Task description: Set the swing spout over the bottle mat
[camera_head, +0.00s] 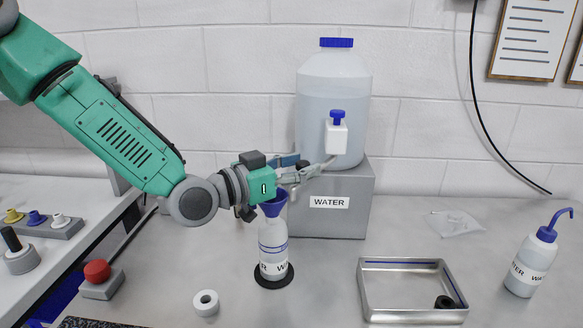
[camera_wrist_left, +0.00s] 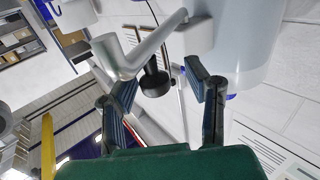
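A silver swing spout (camera_head: 326,166) comes from the white tap (camera_head: 337,137) on the water jug. It also shows in the left wrist view (camera_wrist_left: 124,58), with a black knob (camera_wrist_left: 154,80) hanging by it. My left gripper (camera_head: 300,168) is at the spout, left of the tap. In the left wrist view my left gripper (camera_wrist_left: 165,92) has its fingers apart, with the knob between them and a gap visible on both sides. A white bottle (camera_head: 273,245) with a blue funnel (camera_head: 273,205) stands on the round black bottle mat (camera_head: 288,279), below the gripper. My right gripper is not in view.
The jug (camera_head: 333,95) stands on a grey box (camera_head: 345,215) marked WATER. A metal tray (camera_head: 400,316) with a black ring, a wash bottle (camera_head: 525,268) and a white ring (camera_head: 205,303) are on the bench. A red button (camera_head: 97,271) is at left.

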